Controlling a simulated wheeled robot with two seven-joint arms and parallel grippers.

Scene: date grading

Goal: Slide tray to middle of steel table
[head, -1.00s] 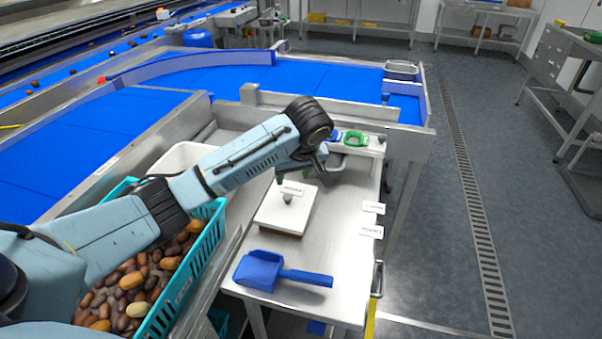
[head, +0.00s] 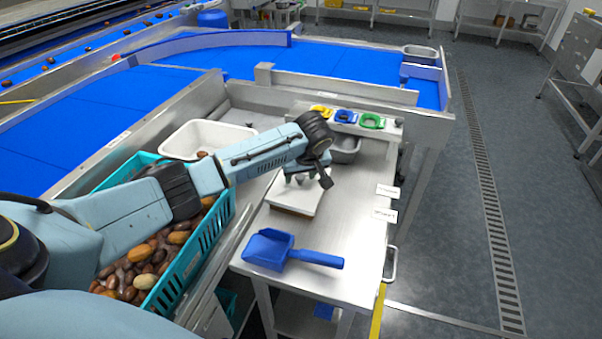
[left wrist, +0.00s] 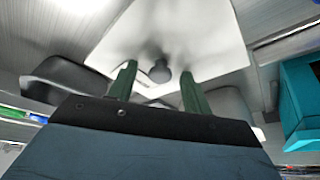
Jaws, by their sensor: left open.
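A grey steel tray (head: 346,152) sits on the steel table (head: 345,225) at its far side, below the coloured rings, partly hidden behind my left arm. A white plate (head: 283,201) on a brown base lies nearer, about mid-table, with a small dark knob-like thing on it. My left gripper (head: 306,180) is above the plate's far part, open and apparently empty. In the left wrist view its two green fingers (left wrist: 158,82) are spread, with the knob-like thing showing between them against the plate (left wrist: 205,35). I cannot tell whether they touch anything. My right gripper is out of view.
A blue scoop (head: 268,249) lies at the table's near edge. A teal crate (head: 205,245) of dates and a white tub (head: 180,143) stand to the left. The table's right side is clear except for two labels (head: 385,215).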

